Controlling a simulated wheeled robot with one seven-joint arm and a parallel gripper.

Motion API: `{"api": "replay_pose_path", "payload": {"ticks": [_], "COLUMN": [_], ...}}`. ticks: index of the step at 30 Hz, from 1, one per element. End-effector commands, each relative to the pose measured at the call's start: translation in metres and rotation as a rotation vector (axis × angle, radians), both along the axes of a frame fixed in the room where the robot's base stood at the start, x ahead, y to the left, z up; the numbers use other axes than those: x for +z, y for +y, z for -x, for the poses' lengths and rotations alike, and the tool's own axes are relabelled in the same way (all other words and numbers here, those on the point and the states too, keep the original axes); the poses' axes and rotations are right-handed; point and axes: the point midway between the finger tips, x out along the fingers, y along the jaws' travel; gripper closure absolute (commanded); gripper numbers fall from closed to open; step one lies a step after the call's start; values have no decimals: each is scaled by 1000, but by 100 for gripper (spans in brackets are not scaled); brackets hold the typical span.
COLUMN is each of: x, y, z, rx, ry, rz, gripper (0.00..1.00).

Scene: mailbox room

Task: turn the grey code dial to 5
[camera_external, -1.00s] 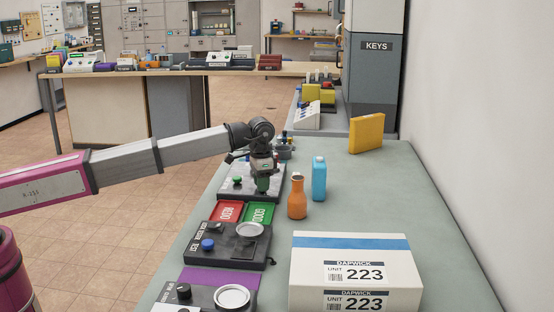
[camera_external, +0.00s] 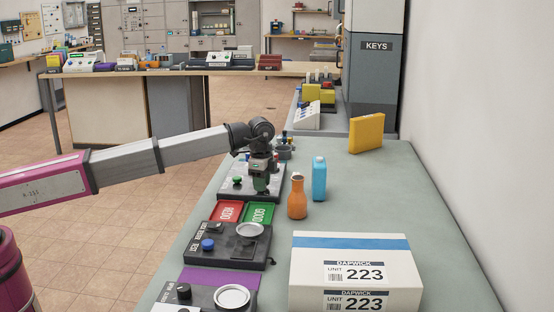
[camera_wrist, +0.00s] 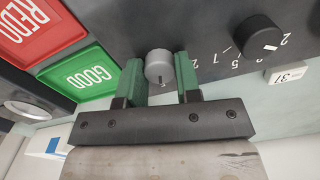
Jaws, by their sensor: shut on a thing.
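The grey code dial (camera_wrist: 158,66) is a small round knob on a dark panel face (camera_wrist: 130,22). In the wrist view it sits between the two green fingers of my gripper (camera_wrist: 160,76), which is shut on it. A short dark line shows on the dial's side towards the gripper body. Numerals are printed on the panel to its right, but I cannot tell which one the dial points at. In the external view my gripper (camera_external: 261,184) points down at the far panel (camera_external: 232,194), and it hides the dial there.
A black knob (camera_wrist: 262,35) with a white mark stands right of the dial. The red REDO (camera_external: 226,211) and green GOOD (camera_external: 259,213) trays lie in front of the panel. An orange bottle (camera_external: 297,199) and a blue bottle (camera_external: 319,180) stand to the right.

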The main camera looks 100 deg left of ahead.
Motion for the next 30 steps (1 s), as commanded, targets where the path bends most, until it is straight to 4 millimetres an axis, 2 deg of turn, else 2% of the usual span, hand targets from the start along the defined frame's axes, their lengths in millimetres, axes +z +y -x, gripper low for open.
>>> {"api": "replay_pose_path", "payload": {"ticks": [13, 14, 15, 16, 25, 30], "x": [0, 0, 0, 0, 2, 18], "y": [0, 0, 0, 0, 0, 0], "z": [0, 0, 0, 0, 0, -1], "rx": [-7, -7, -7, -6, -6, -6], "ry": [0, 0, 0, 0, 0, -1], "rz": [-1, -1, -1, -1, 0, -1], "gripper": [92, 59, 46, 43, 43, 43]}}
